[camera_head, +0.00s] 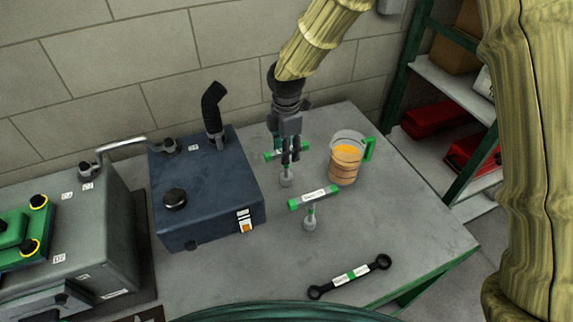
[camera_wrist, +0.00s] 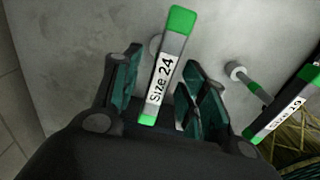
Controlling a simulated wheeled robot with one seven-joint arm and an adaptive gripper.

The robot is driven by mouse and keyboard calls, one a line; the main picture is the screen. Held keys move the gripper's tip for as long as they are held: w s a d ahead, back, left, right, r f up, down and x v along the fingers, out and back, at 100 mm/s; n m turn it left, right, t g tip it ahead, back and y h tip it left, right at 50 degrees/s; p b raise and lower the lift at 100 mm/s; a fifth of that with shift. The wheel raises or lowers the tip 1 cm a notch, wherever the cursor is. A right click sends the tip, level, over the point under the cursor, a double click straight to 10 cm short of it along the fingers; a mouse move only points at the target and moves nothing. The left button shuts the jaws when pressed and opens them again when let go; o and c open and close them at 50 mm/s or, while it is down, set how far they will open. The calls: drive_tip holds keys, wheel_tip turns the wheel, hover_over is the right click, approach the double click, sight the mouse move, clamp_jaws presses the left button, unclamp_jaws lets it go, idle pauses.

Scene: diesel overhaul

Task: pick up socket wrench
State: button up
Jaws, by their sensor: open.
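Two T-shaped socket wrenches with grey handles, green ends and white labels stand on the bench. The far wrench (camera_head: 272,156) is partly hidden behind my gripper (camera_head: 290,157); its socket rests on the bench just below. In the wrist view, the handle of this wrench (camera_wrist: 167,65), labelled "Size 24", lies between the two spread fingers of my gripper (camera_wrist: 160,72). I cannot tell whether they touch it. The near wrench (camera_head: 314,198) stands nearer the front; it also shows at the right in the wrist view (camera_wrist: 283,106), its label hard to read.
A measuring jug (camera_head: 345,160) with orange liquid and a green handle stands right of my gripper. A dark blue tank (camera_head: 205,190) with a black hose stands to the left. A black double-ended spanner (camera_head: 350,277) lies at the front. The wall is behind; the right bench surface is clear.

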drive_tip(key=shift+s+f, duration=0.15)
drive_tip(key=shift+s, duration=0.15)
drive_tip(key=shift+f, duration=0.2)
drive_tip(key=shift+w+f, duration=0.45)
drive_tip(key=shift+w, duration=0.05)
drive_tip(key=shift+s+r, duration=0.3)
drive_tip(key=shift+s, duration=0.05)
drive_tip(key=c, duration=0.7)
drive_tip(key=shift+w+f, duration=0.1)
drive_tip(key=shift+w, duration=0.05)
clamp_jaws()
wheel_tip(320, 180, up, 10)
drive_tip(key=b, duration=0.3)
